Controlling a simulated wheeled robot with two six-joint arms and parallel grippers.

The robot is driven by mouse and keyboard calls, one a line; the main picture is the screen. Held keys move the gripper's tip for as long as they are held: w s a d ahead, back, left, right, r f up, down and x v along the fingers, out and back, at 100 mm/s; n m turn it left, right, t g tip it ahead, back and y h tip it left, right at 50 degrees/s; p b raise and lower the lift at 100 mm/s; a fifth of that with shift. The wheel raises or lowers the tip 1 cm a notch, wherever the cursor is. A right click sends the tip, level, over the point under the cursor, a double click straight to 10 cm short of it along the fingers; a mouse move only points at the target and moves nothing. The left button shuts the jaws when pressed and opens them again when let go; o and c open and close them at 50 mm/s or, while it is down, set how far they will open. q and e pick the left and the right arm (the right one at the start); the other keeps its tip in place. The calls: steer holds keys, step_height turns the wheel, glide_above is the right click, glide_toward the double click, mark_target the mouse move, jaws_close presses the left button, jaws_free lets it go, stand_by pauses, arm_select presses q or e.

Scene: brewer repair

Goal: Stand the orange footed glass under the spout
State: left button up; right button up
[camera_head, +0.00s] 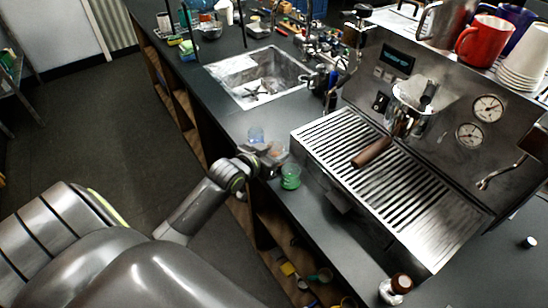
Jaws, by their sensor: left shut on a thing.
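The orange footed glass (277,151) is small in the head view, at the counter's front edge left of the coffee machine. My left gripper (271,161) is shut on it, and the fingers hide part of the glass. I cannot tell whether its foot touches the counter. The coffee machine (366,90) stands to the right. Its spout area (403,118) is above the slatted drip tray (345,127), with a brown-handled portafilter (372,152) sticking out over the tray. The spout itself is hard to make out. My right gripper is out of view.
A green glass (290,178) stands just right of my left gripper, and a blue glass (256,135) just behind it. A sink (236,73) lies farther back. A red mug (482,41) and white cups (523,60) sit on the machine. The drip tray is otherwise clear.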

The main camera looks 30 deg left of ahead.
arm_select(q)
step_height(320, 180, up, 8)
steer(key=s+d+r+m+g+h+b, duration=0.1)
steer(key=s+d+m+h, duration=0.4)
steer(key=s+d, duration=0.7)
steer(key=shift+d+r+g+h+b, duration=0.3)
steer(key=shift+d+r+h+b, duration=0.15)
steer(key=shift+r, duration=0.25)
steer(key=n+t+y+p, duration=0.2)
steer(key=n+y, duration=0.3)
steer(key=y, duration=0.2)
glide_above(273, 145)
steer(key=s+d, duration=0.2)
step_height(273, 145, down, 2)
steer(key=shift+n, duration=0.3)
steer(key=f, duration=0.5)
steer(key=shift+a+f+p, duration=0.15)
steer(key=shift+a+p, duration=0.05)
steer(key=shift+p, duration=0.2)
steer(key=shift+f, duration=2.45)
